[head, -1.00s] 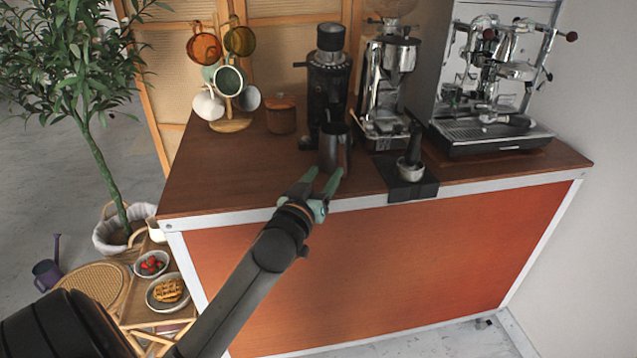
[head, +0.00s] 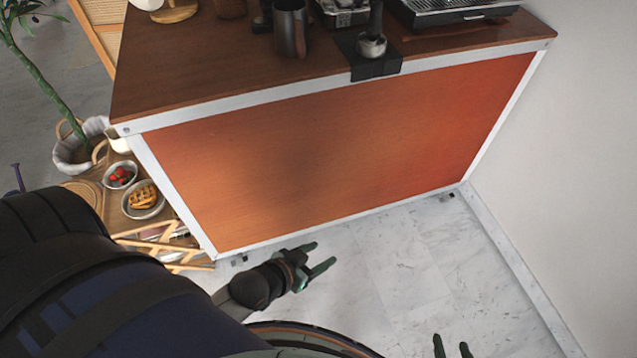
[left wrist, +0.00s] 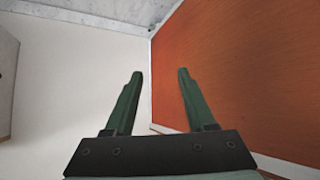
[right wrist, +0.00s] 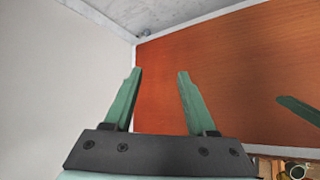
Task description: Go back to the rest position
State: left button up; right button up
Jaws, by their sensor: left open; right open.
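My left gripper (head: 318,257) is low in front of the cart's orange panel, over the marble floor. Its green fingers are apart and empty, as the left wrist view (left wrist: 160,80) also shows. My right gripper (head: 452,347) shows only its fingertips at the bottom edge of the head view. Its fingers are apart and empty in the right wrist view (right wrist: 158,80). Both grippers are clear of the cart top.
The coffee cart (head: 330,150) stands ahead, with a metal pitcher (head: 291,30) and a portafilter (head: 372,45) near its front edge. A wall (head: 590,150) is at the right. A plate of waffles (head: 142,199) and a bowl of strawberries (head: 120,175) are at the left.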

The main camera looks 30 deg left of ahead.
pick_arm(q)
jog(key=shift+m+g+h, duration=0.3)
jog(key=shift+g, duration=0.1)
jog(key=s+d+f, duration=0.2)
jog(key=s, duration=0.1)
notch_tip(320, 180, up, 7)
jog(key=a+p, duration=0.1)
jog(key=p, duration=0.6)
jog(key=shift+s+p, duration=0.25)
jog(key=shift+p, duration=0.15)
jog(key=shift+a+f, duration=0.1)
